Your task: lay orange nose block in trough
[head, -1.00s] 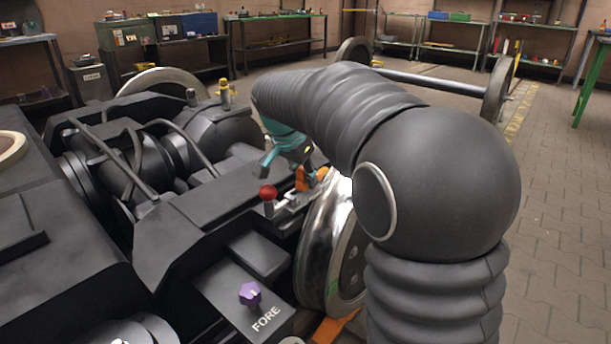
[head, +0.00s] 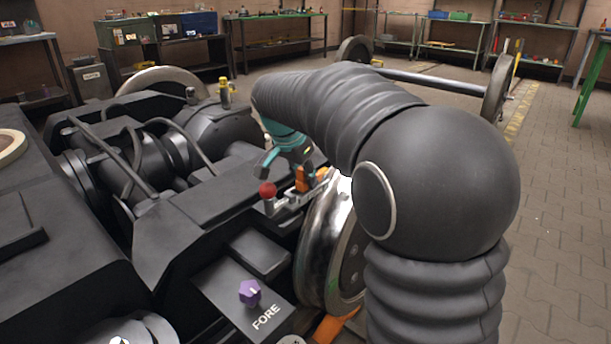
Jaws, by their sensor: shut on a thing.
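My gripper (head: 287,160), teal and grey, points down over the bogie frame beside the wheel. It is shut on the orange nose block (head: 302,180), which shows just below and right of the fingers. The block is at a light grey metal fixture (head: 291,200) with a red ball knob (head: 267,190) at its left end. This fixture may be the trough; its inside is too small to make out. I cannot tell whether the block touches it. My arm hides the area to the right of the gripper.
A shiny wheel (head: 322,250) stands right below the fixture. A purple knob (head: 250,292) sits on a plate marked FORE in front. Pipes (head: 115,160) and a yellow-topped fitting (head: 225,93) rise on the left. Open paved floor (head: 560,220) lies to the right.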

